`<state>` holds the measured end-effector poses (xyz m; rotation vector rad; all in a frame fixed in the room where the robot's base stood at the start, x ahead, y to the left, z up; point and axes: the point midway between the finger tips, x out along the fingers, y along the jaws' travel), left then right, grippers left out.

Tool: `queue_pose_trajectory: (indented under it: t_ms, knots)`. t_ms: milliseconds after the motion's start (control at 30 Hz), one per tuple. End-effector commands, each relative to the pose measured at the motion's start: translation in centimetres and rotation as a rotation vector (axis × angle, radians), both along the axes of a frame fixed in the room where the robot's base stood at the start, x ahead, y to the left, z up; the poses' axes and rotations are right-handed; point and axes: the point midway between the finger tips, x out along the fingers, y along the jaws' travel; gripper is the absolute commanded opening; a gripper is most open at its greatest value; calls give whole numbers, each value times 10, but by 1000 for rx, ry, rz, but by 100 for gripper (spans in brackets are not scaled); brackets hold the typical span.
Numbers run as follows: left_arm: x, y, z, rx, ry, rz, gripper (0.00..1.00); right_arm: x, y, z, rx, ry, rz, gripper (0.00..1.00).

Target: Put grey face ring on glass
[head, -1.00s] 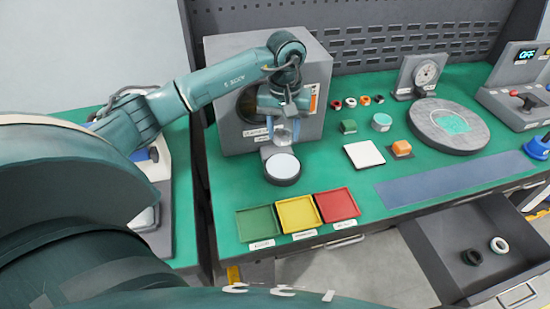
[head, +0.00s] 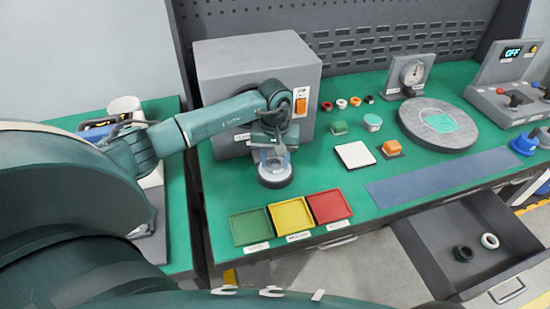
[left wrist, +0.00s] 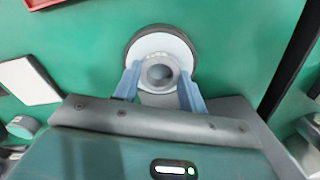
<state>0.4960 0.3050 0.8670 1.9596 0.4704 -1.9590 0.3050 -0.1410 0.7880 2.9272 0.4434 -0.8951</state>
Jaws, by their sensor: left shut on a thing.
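The glass appears to be the round white disc (head: 276,182) in a dark round base, in front of the grey box. It also shows in the left wrist view (left wrist: 146,44). My left gripper (head: 272,162) points down over the disc. Its two blue fingers (left wrist: 158,78) are shut on the grey face ring (left wrist: 160,60), which has a darker round centre. The ring lies over the white disc in the wrist view, a little toward the gripper from its middle. I cannot tell whether the ring touches the glass. My right gripper is not in view.
The grey box (head: 225,75) stands close behind the arm. Green (head: 236,232), yellow (head: 276,225) and red (head: 316,218) trays lie in front. The open drawer (head: 425,245) holds a black and a white ring.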

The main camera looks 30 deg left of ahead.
Motion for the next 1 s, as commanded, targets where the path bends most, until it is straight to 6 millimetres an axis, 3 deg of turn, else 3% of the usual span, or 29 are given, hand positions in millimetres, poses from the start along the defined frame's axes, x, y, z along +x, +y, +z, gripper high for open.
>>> queue_pose_trajectory:
  t_ms: [300,667,1000]
  knots:
    - [0,0,-1,0,0,0,63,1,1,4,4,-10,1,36]
    - [1,0,9,0,-4,0,63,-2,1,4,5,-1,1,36]
    - [1,0,79,1,-7,0,63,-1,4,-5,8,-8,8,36]
